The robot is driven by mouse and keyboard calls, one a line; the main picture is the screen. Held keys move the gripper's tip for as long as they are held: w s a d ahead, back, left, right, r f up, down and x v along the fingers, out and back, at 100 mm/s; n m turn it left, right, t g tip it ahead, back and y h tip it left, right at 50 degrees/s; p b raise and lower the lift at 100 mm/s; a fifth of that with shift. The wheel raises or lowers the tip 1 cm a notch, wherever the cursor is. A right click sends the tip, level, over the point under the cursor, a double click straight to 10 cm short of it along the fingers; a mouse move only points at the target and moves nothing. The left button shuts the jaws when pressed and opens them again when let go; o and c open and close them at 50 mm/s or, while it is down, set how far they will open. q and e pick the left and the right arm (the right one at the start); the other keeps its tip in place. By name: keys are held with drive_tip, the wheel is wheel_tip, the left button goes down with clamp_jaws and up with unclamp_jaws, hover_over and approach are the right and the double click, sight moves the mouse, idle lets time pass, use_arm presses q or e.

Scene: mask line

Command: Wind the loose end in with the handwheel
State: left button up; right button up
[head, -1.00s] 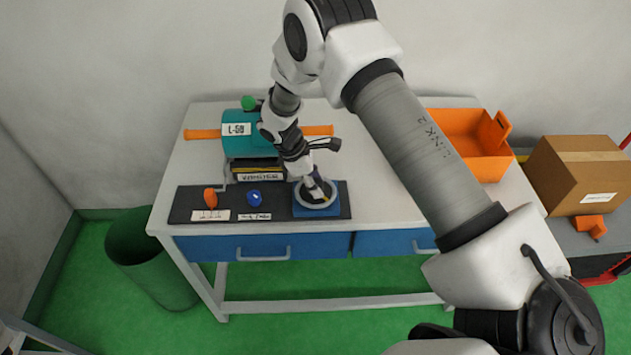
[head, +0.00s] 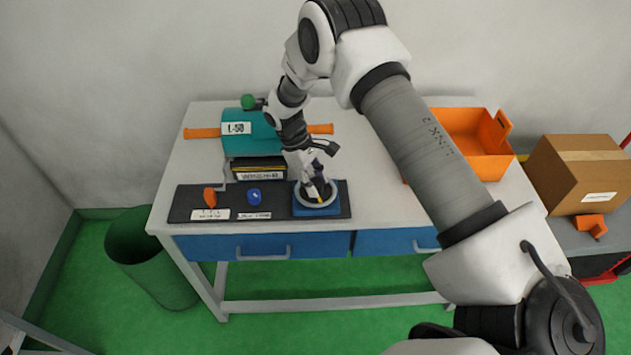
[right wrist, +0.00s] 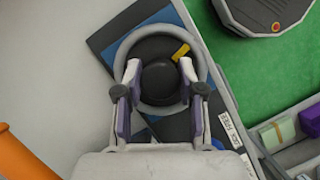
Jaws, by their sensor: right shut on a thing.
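The handwheel (head: 334,199) is a pale grey ring on a blue base at the right end of the dark panel. In the right wrist view its ring (right wrist: 119,48) surrounds a dark hub, with a yellow mark (right wrist: 181,52) near the rim. My right gripper (head: 315,190) comes down onto it from above. Its fingers (right wrist: 160,78) straddle the dark hub and are shut on it. A teal machine (head: 236,146) labelled L-50 stands behind, with an orange band showing at its left (head: 203,133) and right (head: 320,129). My left gripper is out of view.
The dark panel (head: 275,210) also carries an orange knob (head: 210,197) and a blue knob (head: 254,196). An orange bin (head: 475,150) stands on the table's right, with a cardboard box (head: 577,175) beyond. A green bin (head: 150,260) stands on the floor at left.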

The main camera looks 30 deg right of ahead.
drive_tip(key=o, duration=1.1)
drive_tip(key=shift+o, duration=0.2)
drive_tip(key=v, duration=1.2)
